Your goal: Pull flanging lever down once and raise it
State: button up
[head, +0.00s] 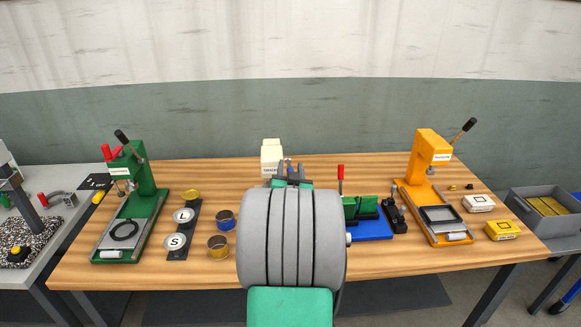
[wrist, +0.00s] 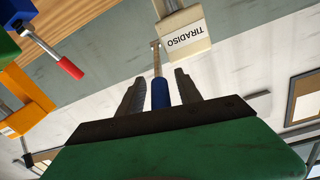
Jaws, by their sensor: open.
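A cream machine (head: 271,158) stands at the back middle of the bench, partly hidden behind my arm. In the wrist view its cream head (wrist: 186,38) bears an upside-down label, TIRADISO. A metal lever with a blue grip (wrist: 160,94) runs out beside that head. My gripper (wrist: 158,76) is open, with one finger on each side of the blue grip. I see a gap on both sides, so the fingers do not look closed on it. In the head view my gripper (head: 292,170) is at the cream machine, and my arm hides the machine's lower part.
A green press (head: 147,180) with a black-gripped lever stands left. An orange press (head: 431,150) with a similar lever stands right. A blue-based fixture (head: 373,228) with a red handle (head: 340,172) is close right of my arm. Tins (head: 218,246) stand on the left.

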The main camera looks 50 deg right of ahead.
jog(key=shift+c, duration=0.2)
grip_shut()
dwell(0.3)
dwell(0.9)
